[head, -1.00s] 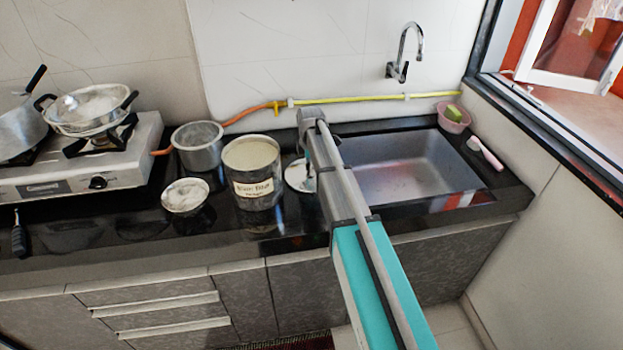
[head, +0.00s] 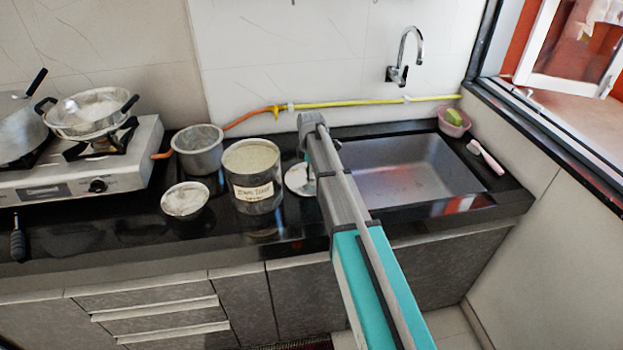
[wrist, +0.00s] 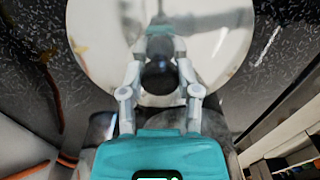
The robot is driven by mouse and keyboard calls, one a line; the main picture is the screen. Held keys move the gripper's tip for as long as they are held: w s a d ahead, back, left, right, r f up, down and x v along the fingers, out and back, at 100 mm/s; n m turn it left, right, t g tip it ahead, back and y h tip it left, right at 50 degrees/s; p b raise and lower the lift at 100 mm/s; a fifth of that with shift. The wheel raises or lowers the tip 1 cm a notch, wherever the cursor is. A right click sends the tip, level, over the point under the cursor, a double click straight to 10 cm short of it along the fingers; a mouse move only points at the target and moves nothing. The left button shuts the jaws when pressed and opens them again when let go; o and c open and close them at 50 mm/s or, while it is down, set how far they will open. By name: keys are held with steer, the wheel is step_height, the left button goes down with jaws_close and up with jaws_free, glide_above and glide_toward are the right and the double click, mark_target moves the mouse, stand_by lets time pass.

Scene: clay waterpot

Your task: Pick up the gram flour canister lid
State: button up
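The gram flour canister (head: 255,190) stands on the black counter, open at the top and full of pale flour. Its lid (head: 298,180) is a pale shiny disc lying flat on the counter just right of the canister, partly hidden behind my arm. In the wrist view the lid (wrist: 100,40) fills the top middle and mirrors my gripper. My gripper (wrist: 160,72) is over the lid with its fingers apart. A dark round shape, seemingly the lid's knob (wrist: 160,79), shows between the fingers. I cannot tell whether they touch it. In the head view my arm hides the fingers.
A steel pot (head: 198,150) and a small bowl (head: 185,199) stand left of the canister. The stove (head: 80,185) with pans is further left. The sink (head: 410,175) is to the right. A yellow-orange hose (head: 350,102) runs along the wall.

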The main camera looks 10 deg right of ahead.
jaws_close()
steer(key=shift+r, duration=0.1)
step_height(320, 180, up, 10)
steer(key=p, duration=1)
stand_by(0.8)
